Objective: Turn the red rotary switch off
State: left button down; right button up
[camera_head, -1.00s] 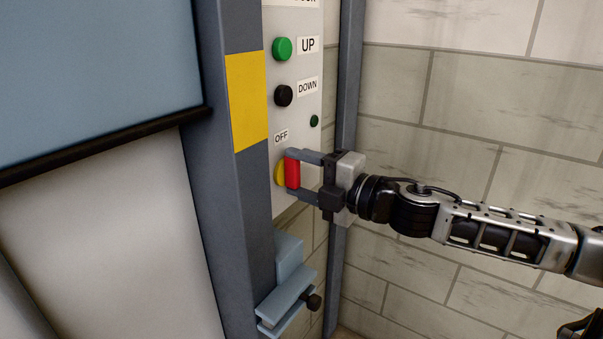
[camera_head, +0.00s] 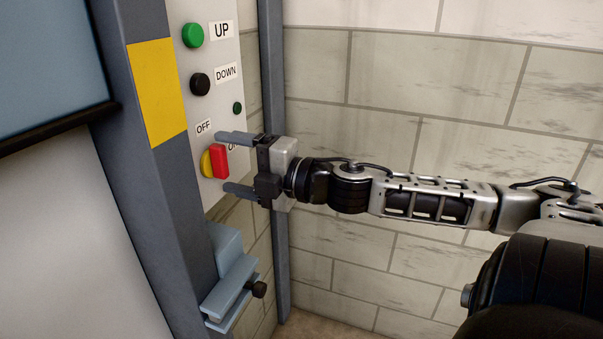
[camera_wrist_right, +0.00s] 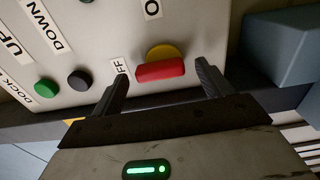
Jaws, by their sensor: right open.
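The red rotary switch (camera_head: 220,161) sits on its yellow base low on the light panel (camera_head: 213,100), below the OFF label (camera_head: 204,127). Its red handle stands about upright in the head view. My right gripper (camera_head: 229,164) is open, with one finger above the handle and one below, and a gap to each. In the right wrist view the switch (camera_wrist_right: 160,71) lies between the two spread fingers (camera_wrist_right: 162,84), apart from both. Another label beside the switch is partly hidden by the upper finger. My left gripper is out of view.
A green UP button (camera_head: 193,35), a black DOWN button (camera_head: 200,84) and a small green button (camera_head: 238,108) sit above the switch. A blue-grey bracket (camera_head: 228,284) projects below the panel. A grey post (camera_head: 271,70) stands behind; a block wall (camera_head: 430,90) lies to the right.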

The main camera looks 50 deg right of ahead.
jog(key=shift+s+d+f, duration=0.15)
jog(key=shift+s+d, duration=0.1)
jog(key=shift+s, duration=0.45)
pick_arm(q)
jog(key=p, duration=0.1)
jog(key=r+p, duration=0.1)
jog(key=p, duration=0.1)
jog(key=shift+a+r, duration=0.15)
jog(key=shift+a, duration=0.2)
pick_arm(e)
jog(key=v, duration=1.3)
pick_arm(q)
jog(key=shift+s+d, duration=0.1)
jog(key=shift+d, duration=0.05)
pick_arm(e)
jog(key=shift+d, duration=0.1)
notch_tip(320, 180, down, 22)
jog(key=s+m+g+h, duration=0.25)
jog(key=m+h, duration=0.45)
jog(key=m, duration=0.8)
jog(key=s+a+f+m+g+y, duration=0.1)
jog(key=a+f+m+g, duration=0.1)
jog(key=a+f, duration=0.4)
jog(key=s+a+f+m+g+y, duration=0.1)
jog(key=a+f, duration=0.5)
jog(key=a, duration=0.7)
jog(key=shift+a+m+g+y, duration=0.4)
jog(key=shift+m+g, duration=0.15)
jog(key=shift+m, duration=0.55)
